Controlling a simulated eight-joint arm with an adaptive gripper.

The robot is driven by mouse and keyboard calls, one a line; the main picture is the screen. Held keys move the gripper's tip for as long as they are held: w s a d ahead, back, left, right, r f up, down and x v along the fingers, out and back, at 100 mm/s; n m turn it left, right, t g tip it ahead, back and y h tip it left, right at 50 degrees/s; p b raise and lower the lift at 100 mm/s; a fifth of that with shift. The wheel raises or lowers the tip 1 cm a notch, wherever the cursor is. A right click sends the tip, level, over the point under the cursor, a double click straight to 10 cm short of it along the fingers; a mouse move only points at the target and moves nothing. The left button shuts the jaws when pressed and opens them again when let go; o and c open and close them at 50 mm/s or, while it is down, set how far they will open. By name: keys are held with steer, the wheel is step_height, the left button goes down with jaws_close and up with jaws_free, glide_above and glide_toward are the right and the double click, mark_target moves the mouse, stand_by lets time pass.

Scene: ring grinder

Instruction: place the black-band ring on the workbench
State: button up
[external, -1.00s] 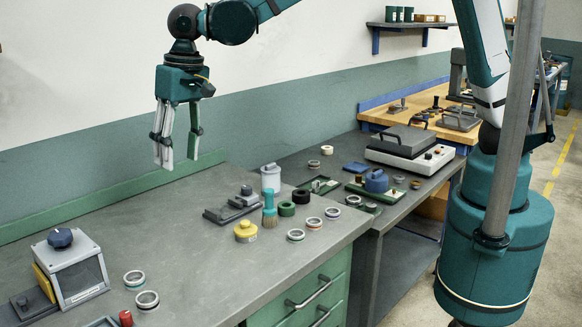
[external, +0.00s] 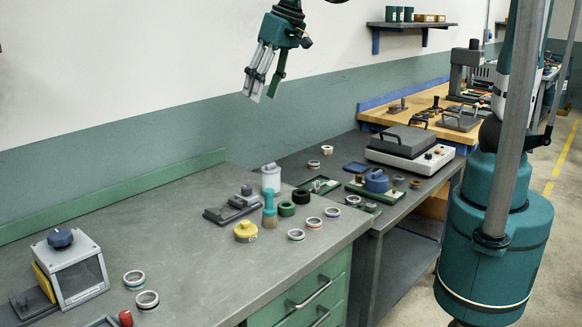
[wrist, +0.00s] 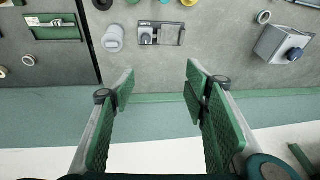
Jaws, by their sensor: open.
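Several metal rings lie on the grey workbench top (external: 210,275). One ring with a dark, seemingly black band (external: 147,299) lies at the front left, beside a ring with a greenish band (external: 134,279). More banded rings lie near the bench's right end, including a silver ring (external: 296,235) and an orange-banded ring (external: 314,222). Their bands are too small to tell apart surely. My gripper (external: 262,90) is open and empty, high above the back of the bench. In the wrist view its fingers (wrist: 160,85) are wide apart with nothing between them.
A clear-fronted box (external: 77,270) stands at the left. The middle of the bench is clear. A second bench (external: 400,205) adjoins at right.

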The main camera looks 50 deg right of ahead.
steer(key=s+d+f+t, duration=0.1)
steer(key=s+d, duration=0.4)
steer(key=d, duration=0.5)
steer(key=s+d+f+t+h, duration=0.1)
steer(key=s+d, duration=0.5)
steer(key=d, duration=0.4)
steer(key=s+d+f+t, duration=0.1)
steer(key=s+d, duration=0.5)
steer(key=d, duration=0.4)
steer(key=shift+s+d+m+t+h, duration=0.15)
steer(key=shift+d+m+t+h, duration=0.15)
steer(key=shift+t+h, duration=0.1)
steer(key=shift+f, duration=0.15)
